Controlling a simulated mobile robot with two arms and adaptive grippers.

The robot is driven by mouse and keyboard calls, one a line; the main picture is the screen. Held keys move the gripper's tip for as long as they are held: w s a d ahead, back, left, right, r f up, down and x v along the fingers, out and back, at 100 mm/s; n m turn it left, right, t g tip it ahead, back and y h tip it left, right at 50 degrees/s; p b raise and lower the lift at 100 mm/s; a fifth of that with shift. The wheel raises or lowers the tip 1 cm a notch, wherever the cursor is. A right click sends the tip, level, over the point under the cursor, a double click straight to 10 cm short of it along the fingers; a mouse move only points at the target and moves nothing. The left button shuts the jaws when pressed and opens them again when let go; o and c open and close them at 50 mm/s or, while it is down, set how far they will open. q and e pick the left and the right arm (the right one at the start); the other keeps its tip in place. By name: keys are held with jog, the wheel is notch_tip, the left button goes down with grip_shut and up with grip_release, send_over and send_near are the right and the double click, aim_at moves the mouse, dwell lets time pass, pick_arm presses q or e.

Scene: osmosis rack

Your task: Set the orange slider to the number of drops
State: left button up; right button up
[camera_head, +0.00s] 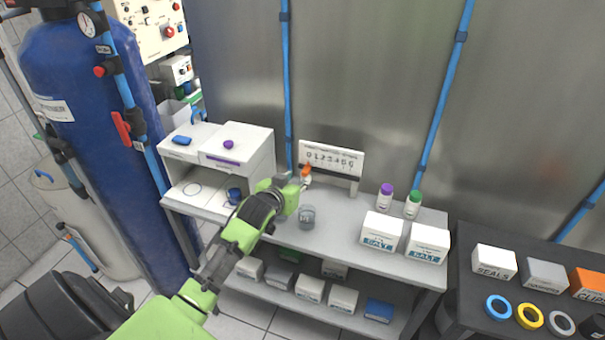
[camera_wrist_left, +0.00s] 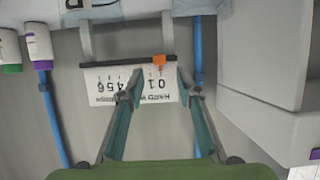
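The white number board (camera_head: 335,157), marked 0 to 6, stands on the shelf top against the metal wall; it shows upside down in the left wrist view (camera_wrist_left: 130,88). The orange slider (camera_head: 306,172) sits at its low-number end, around 0, on the dark rail in the left wrist view (camera_wrist_left: 159,62). My left gripper (camera_head: 299,184) is just in front of the slider. In the left wrist view its fingers (camera_wrist_left: 160,78) are apart, with the slider showing in line with the gap; contact cannot be told. My right gripper is not in view.
A clear beaker (camera_head: 307,217) stands just below the left gripper. A purple-capped bottle (camera_head: 385,197), a green-capped bottle (camera_head: 412,204) and white boxes (camera_head: 381,231) stand to the right. A white cabinet (camera_head: 250,150) is close on the left.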

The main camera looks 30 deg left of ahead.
aim_at(304, 173)
pick_arm(q)
jog(key=shift+x, duration=2.65)
grip_shut()
